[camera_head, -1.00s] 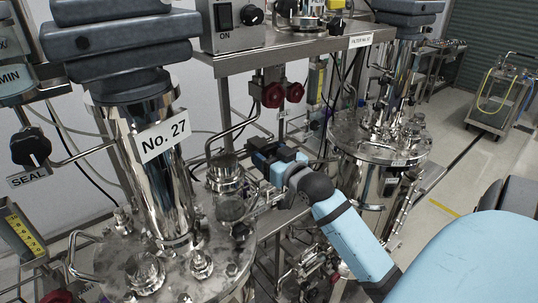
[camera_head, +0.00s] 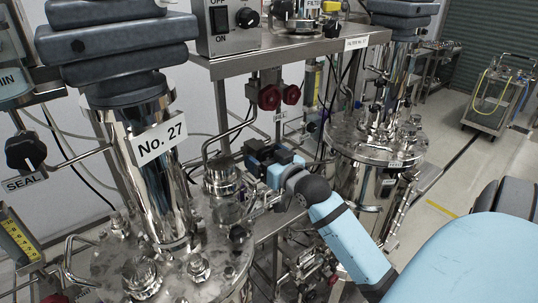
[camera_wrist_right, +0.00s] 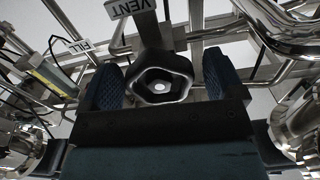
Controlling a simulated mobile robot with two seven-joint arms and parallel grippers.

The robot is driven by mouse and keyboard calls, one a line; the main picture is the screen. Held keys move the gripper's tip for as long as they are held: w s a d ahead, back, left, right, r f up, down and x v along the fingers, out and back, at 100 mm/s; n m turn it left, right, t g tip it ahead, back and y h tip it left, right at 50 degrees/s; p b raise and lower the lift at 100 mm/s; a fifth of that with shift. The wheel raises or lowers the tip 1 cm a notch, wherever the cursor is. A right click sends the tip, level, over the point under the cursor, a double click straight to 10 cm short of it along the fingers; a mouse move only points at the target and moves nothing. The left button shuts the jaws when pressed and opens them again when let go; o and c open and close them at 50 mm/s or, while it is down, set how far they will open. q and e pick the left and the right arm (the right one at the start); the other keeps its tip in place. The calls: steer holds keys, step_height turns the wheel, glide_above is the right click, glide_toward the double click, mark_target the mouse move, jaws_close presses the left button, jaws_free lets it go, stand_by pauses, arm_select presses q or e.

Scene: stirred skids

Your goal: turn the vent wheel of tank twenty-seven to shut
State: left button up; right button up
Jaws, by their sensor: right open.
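Tank twenty-seven (camera_head: 160,220) is a shiny steel vessel at the left of the head view, with a "No. 27" label (camera_head: 160,143) on its column. My right gripper (camera_head: 262,153) is beside its lid fittings, to the right of the column. In the right wrist view, the dark lobed vent wheel (camera_wrist_right: 160,85) sits between the two open blue padded fingers, under a "VENT" label (camera_wrist_right: 131,8). I cannot tell whether the fingers touch it. The wheel is hidden in the head view. My left gripper is not in view.
Red knobs (camera_head: 270,97) sit under the shelf behind my gripper. A second steel tank (camera_head: 375,145) stands to the right.

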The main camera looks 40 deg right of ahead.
steer(key=s+a+b, duration=0.1)
steer(key=s, duration=1.2)
steer(key=shift+s+a, duration=0.3)
steer(key=shift+s, duration=0.05)
